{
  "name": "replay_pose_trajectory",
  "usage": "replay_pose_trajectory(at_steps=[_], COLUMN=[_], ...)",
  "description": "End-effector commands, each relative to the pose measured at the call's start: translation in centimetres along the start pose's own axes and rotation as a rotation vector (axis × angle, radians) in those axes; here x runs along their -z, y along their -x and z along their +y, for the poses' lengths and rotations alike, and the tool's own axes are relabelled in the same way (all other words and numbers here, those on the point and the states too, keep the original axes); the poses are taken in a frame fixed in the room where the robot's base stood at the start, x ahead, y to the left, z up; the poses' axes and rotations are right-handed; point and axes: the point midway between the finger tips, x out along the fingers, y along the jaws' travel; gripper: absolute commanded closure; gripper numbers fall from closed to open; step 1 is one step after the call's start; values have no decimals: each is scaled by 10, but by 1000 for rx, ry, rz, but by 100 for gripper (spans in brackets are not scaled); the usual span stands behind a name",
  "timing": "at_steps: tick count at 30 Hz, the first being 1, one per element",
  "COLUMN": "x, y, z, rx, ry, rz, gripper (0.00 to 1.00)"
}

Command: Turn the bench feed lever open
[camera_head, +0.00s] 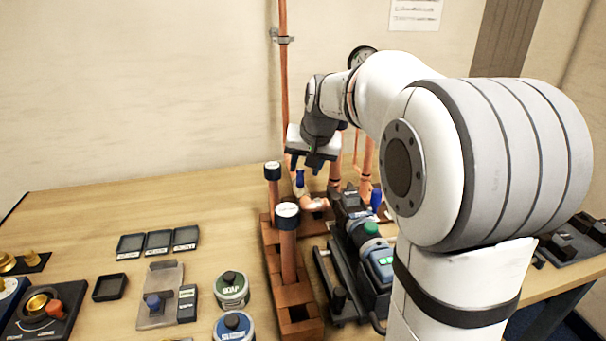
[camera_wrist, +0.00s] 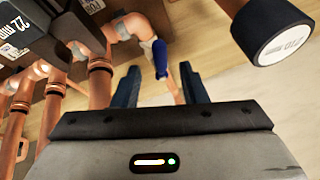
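A blue-handled lever (camera_wrist: 160,58) sits on a pale valve body on a copper pipe (camera_wrist: 130,27) in the wrist view. I take it for the bench feed lever. My gripper (camera_wrist: 158,78) is open, with its dark blue fingers spread wide. The lever's handle shows between the fingertips and a little beyond them; I cannot tell whether it touches either finger. In the head view my gripper (camera_head: 311,165) points down over the bench, and the blue handle (camera_head: 300,178) shows just below it. No label for the lever is readable.
White-capped copper posts (camera_head: 287,217) stand close in front of the gripper; one cap (camera_wrist: 290,33) shows at the wrist view's upper right. Copper pipes (camera_wrist: 97,85) crowd its left. A dark device with a green knob (camera_head: 370,230) stands right. The bench's left back (camera_head: 90,205) is clear.

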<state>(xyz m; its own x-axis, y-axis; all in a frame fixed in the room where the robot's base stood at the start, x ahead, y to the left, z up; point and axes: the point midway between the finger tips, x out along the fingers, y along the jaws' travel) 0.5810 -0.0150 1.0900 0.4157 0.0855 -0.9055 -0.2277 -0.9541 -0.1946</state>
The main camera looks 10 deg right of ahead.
Motion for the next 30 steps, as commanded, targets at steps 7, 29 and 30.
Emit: replay_pose_trajectory(at_steps=[7,29,30], x=[0,35,39], y=[26,34,34], z=[0,-59,-67], rx=[0,-64,-67], ry=[-1,766,886], rz=[0,-270,-316], gripper=[61,98,100])
